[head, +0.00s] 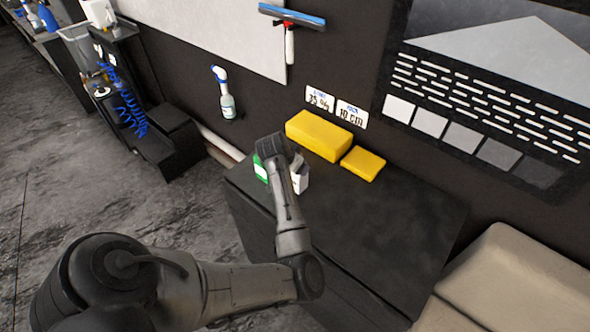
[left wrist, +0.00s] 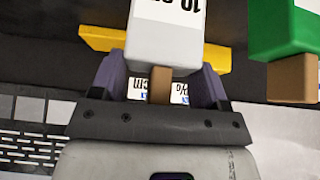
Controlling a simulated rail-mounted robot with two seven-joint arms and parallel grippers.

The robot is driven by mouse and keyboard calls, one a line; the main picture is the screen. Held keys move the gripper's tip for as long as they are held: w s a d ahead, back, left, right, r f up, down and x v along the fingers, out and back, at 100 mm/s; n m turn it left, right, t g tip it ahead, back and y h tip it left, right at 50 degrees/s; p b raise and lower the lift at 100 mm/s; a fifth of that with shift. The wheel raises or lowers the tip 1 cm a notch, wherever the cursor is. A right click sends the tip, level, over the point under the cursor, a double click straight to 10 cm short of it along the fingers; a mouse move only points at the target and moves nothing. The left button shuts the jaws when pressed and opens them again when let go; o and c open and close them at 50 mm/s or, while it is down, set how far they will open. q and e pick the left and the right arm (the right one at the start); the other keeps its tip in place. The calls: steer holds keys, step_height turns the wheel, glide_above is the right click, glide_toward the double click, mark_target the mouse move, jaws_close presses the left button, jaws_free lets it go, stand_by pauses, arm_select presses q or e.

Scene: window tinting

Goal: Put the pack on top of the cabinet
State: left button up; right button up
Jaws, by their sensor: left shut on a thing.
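A white pack (head: 300,180) with dark lettering is held between the fingers of my left gripper (head: 296,164). In the left wrist view the pack (left wrist: 163,38) sits between the two purple-grey fingers (left wrist: 160,85), with a brown tab at its near end. A green and white pack (head: 260,170) is beside it, partly hidden by my gripper in the head view; it also shows in the left wrist view (left wrist: 287,30). The black cabinet (head: 380,225) lies below, its top mostly bare. I cannot tell whether the held pack touches the top. My right gripper is not in view.
A large yellow block (head: 318,135) and a smaller one (head: 363,163) lie at the back of the cabinet top, against the wall. A spray bottle (head: 225,95) and a squeegee (head: 290,25) are on the wall. A beige seat (head: 520,270) stands at the right.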

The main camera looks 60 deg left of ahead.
arm_select(q)
step_height(320, 180, down, 2)
steer(key=shift+f, duration=0.3)
steer(key=o, duration=1.2)
steer(key=shift+o, duration=0.2)
steer(key=p+v, duration=0.2)
steer(key=v, duration=0.9)
steer(key=s+d+f+m+g+h, duration=0.1)
steer(key=s+d+f, duration=0.3)
steer(key=d, duration=0.7)
steer(key=s+d+f+m, duration=0.3)
steer(key=s+d, duration=0.4)
steer(key=d, duration=0.3)
steer(key=s+d+f+m+g+h, duration=0.1)
steer(key=s+d+f+m, duration=0.1)
steer(key=s+d+f, duration=0.4)
steer(key=d, duration=0.5)
steer(key=shift+s+d+g+h, duration=0.3)
